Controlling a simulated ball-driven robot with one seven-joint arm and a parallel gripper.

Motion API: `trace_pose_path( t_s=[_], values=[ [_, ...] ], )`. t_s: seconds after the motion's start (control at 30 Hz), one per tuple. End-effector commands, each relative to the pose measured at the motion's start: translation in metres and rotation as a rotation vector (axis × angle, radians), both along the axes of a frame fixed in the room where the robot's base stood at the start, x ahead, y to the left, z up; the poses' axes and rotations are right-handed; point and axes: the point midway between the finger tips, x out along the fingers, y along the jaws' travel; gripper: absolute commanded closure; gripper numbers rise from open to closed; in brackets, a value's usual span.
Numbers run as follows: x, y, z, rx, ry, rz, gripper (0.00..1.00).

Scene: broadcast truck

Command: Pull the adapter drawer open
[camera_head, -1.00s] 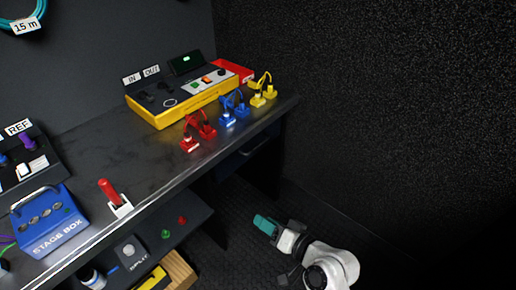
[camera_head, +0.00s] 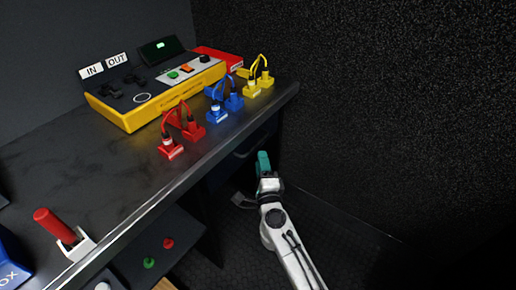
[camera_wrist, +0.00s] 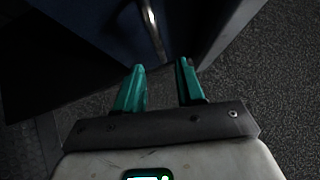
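The drawer (camera_wrist: 100,20) shows in the wrist view as a dark blue front with a pale metal bar handle (camera_wrist: 152,28) at the top. My gripper (camera_wrist: 160,66) is open, with its two teal fingers apart and nothing between them. The handle lies ahead of the fingertips, and I see no contact. In the head view my gripper (camera_head: 263,158) is beside the bench's right end, below the bench top. The drawer is mostly hidden in shadow under the bench there.
The bench top (camera_head: 80,165) carries a yellow tester box (camera_head: 160,105) and red (camera_head: 171,150), blue (camera_head: 217,115) and yellow (camera_head: 252,88) plugs along its front edge. A red-handled switch (camera_head: 55,225) stands at left. A dark speckled wall (camera_head: 400,120) rises at right.

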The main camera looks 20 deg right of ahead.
Motion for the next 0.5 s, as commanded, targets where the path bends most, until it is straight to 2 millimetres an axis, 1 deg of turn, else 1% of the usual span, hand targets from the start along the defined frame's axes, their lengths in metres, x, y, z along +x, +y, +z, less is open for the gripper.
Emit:
trace_pose_path(
  t_s=[0.03, 0.2, 0.3, 0.5],
  values=[
    [0.011, -0.003, 0.0, 0.001, -0.002, -0.002, 0.62],
    [0.039, -0.007, 0.004, 0.0, -0.002, 0.0, 0.62],
    [0.051, -0.009, 0.006, -0.001, -0.001, -0.001, 0.62],
    [0.063, -0.011, 0.008, -0.001, 0.0, 0.0, 0.62]
  ],
)
